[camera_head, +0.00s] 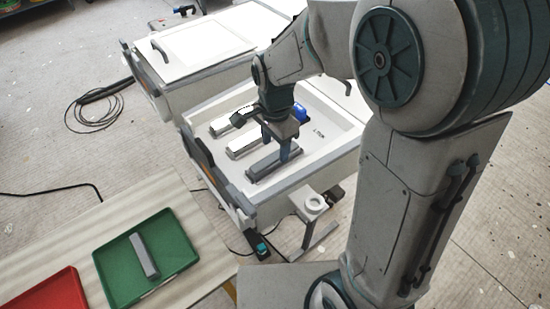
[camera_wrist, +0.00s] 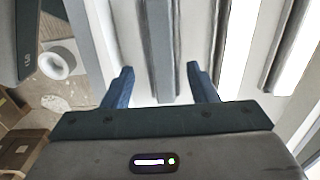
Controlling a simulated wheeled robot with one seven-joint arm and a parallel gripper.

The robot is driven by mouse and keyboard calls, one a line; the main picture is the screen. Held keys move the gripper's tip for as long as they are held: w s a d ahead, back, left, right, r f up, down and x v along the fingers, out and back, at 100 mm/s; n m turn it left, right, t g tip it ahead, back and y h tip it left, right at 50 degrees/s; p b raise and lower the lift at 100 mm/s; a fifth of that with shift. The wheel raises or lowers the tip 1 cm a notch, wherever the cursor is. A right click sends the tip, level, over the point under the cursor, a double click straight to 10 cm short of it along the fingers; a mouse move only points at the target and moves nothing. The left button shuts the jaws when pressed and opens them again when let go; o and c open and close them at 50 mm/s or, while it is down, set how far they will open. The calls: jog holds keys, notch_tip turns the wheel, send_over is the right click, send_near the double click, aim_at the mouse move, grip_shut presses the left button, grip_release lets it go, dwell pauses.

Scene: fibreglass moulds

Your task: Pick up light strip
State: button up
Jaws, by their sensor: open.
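A white mould box (camera_head: 330,158) holds several light strips in a row. The nearest strip (camera_head: 262,170) is grey and unlit, and the middle strip (camera_head: 240,147) and far strip (camera_head: 222,128) have bright white tops. My gripper (camera_head: 284,153) is over the near grey strip, pointing down. In the wrist view my open gripper (camera_wrist: 160,76) has its two blue fingers on either side of the grey strip (camera_wrist: 158,40), apart from it as far as I can see. The two bright strips (camera_wrist: 237,45) lie to the right there. Fingertip height above the floor of the box is unclear.
A green tray (camera_head: 110,262) with another grey strip (camera_head: 144,255) lies at lower left beside a red tray (camera_head: 45,292). A second, closed white box (camera_head: 205,50) stands behind. A blue object (camera_head: 300,112) is in the mould box. A black cable (camera_head: 95,112) coils on the floor.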

aim_at(275, 156)
jog(key=f, duration=0.4)
jog(key=shift+w, duration=0.2)
jog(key=c, duration=1.1)
jog(key=shift+r, duration=0.1)
